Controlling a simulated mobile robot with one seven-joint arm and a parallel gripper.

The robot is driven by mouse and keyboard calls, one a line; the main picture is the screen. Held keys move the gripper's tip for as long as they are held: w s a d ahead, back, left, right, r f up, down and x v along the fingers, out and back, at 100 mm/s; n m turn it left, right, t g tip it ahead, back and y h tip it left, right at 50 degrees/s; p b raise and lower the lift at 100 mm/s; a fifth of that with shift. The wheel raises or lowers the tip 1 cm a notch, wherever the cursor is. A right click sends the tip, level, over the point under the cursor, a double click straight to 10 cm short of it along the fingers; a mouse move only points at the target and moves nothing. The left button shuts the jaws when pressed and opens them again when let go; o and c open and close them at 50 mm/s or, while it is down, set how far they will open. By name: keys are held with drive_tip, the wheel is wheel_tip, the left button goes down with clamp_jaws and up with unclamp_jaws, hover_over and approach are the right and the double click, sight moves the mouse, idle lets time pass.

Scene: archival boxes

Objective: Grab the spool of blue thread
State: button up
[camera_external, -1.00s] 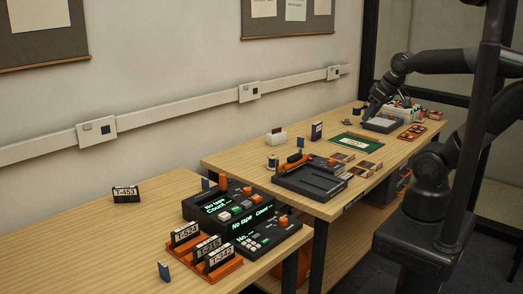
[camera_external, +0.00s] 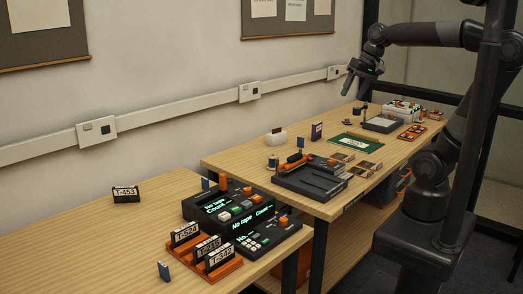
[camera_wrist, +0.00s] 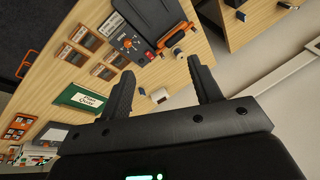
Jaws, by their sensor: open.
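My gripper (camera_external: 350,82) is open and empty, raised above the far part of the long table. A small upright cylinder with pale ends (camera_external: 272,163) stands beside the dark machine at the near left of that table. It looks like a spool, but its thread colour is too small to tell. A similar small cylinder shows in the wrist view (camera_wrist: 177,52), beyond the fingertips. No clearly blue thread is visible.
The wall carries a rail with sockets (camera_external: 249,91).

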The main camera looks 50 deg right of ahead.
drive_tip(key=w+d+f+m+y, duration=0.15)
drive_tip(key=w+m+y, duration=0.35)
drive_tip(key=w, duration=0.5)
drive_tip(key=w+d+m+g+y, duration=0.1)
drive_tip(key=w+d+m+y, duration=0.2)
drive_tip(key=w+m, duration=0.55)
drive_tip(key=w+d+f+m+y, duration=0.1)
drive_tip(key=w+d+m+y, duration=0.2)
drive_tip(key=w, duration=1)
approach(273, 163)
drive_tip(key=shift+w+d+f+y, duration=0.15)
drive_tip(key=shift+w+d+f, duration=0.1)
drive_tip(key=shift+d, duration=0.25)
drive_tip(key=shift+w+d+f+y, duration=0.2)
drive_tip(key=shift+w+d, duration=0.1)
drive_tip(key=shift+d, duration=0.2)
drive_tip(key=shift+a+f, duration=0.15)
drive_tip(key=shift+f, duration=0.05)
drive_tip(key=x, duration=0.4)
drive_tip(key=shift+a+f, duration=0.15)
drive_tip(key=shift+a, duration=0.15)
drive_tip(key=x, duration=0.5)
drive_tip(key=shift+w+a, duration=0.25)
drive_tip(key=shift+a, duration=0.15)
drive_tip(key=c, duration=1.1)
